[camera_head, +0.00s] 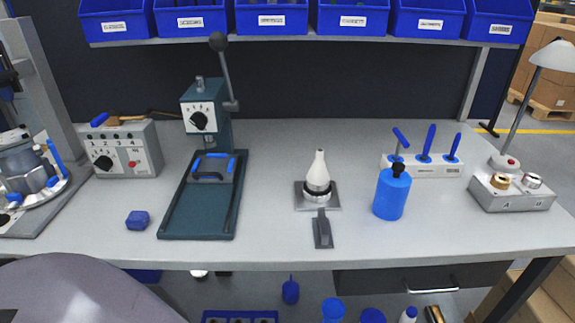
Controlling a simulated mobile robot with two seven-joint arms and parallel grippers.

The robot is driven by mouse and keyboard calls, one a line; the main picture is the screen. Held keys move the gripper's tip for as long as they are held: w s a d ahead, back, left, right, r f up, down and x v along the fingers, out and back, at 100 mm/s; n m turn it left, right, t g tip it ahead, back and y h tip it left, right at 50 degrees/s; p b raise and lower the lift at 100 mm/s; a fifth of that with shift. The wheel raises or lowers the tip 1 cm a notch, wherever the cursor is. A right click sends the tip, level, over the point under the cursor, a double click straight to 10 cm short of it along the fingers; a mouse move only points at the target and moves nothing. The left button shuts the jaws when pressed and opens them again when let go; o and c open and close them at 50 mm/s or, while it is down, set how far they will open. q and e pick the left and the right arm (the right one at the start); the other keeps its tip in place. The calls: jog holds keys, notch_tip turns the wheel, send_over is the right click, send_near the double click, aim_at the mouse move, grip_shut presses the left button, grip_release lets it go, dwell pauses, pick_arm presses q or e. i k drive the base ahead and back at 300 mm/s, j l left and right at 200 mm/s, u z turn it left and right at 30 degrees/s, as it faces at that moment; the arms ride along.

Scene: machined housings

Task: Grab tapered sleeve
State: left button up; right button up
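A white tapered sleeve (319,172) stands upright near the middle of the bench. It is narrow at the top and wider below. Its lower end sits on a round metal and black base (318,192) on a square grey plate (333,204). I cannot tell how it is seated there. Neither my left nor my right gripper shows in the head view.
A green lever press (198,213) stands left of the sleeve. A blue bottle (391,196) stands to its right. A dark clamp-like piece (322,232) lies in front. A grey A/B box (512,200) is far right. Blue bins (270,18) hang above. The front middle bench (270,240) is clear.

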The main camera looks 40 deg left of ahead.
aim_at(318, 175)
jog(key=u, duration=0.95)
jog(key=k+l+z, duration=0.1)
jog(key=l, duration=0.35)
